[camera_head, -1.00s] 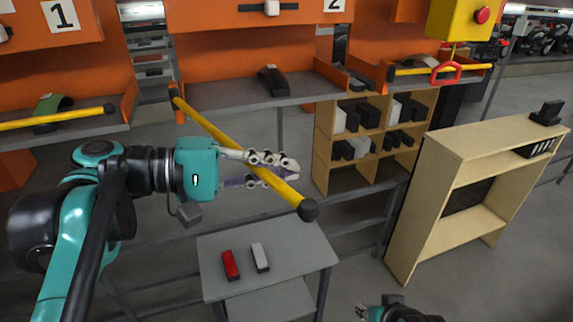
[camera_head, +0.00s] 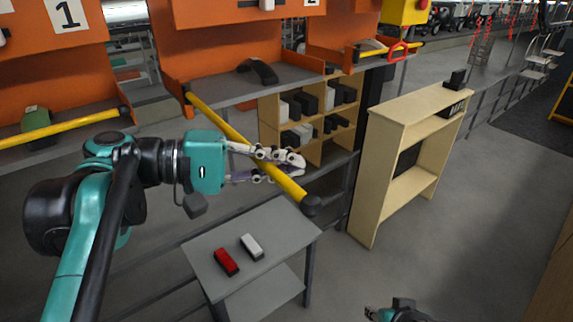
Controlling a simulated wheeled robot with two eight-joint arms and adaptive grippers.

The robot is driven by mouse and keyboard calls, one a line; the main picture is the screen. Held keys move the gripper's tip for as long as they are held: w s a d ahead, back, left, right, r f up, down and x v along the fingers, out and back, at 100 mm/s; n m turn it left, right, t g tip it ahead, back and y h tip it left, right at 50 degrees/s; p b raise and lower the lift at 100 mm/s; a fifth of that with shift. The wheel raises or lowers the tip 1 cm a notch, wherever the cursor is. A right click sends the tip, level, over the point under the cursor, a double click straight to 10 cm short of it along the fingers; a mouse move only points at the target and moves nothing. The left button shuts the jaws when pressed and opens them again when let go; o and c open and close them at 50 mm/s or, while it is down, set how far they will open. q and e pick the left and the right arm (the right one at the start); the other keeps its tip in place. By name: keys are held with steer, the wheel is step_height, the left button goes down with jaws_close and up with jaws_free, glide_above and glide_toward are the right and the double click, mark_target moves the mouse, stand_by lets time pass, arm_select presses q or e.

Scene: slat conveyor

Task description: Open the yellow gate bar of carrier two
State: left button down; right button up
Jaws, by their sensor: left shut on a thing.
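The yellow gate bar (camera_head: 222,124) of carrier two (camera_head: 250,89) is swung out from its hinge at the carrier's left front corner. It points toward me and to the right, ending in a black knob (camera_head: 311,206). My left gripper (camera_head: 280,166) is shut around the bar near its knob end. The fingers lie on either side of the bar and partly hide it. A dark curved part (camera_head: 258,70) sits on the carrier's shelf, whose front is open. Part of my right arm shows at the bottom edge; its fingertips are only partly visible.
A grey table (camera_head: 208,252) with a red block (camera_head: 226,262) and a white block (camera_head: 252,247) stands below the bar. A cubby rack (camera_head: 268,120) and a wooden shelf (camera_head: 376,165) stand to the right. Carrier one's yellow bar (camera_head: 62,128) lies across its front at left.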

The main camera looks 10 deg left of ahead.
arm_select(q)
steer(key=shift+w+d, duration=0.15)
steer(key=c, duration=1.8)
jaws_free()
steer(key=o, duration=0.3)
steer(key=shift+w, duration=0.1)
steer(key=v, duration=1.2)
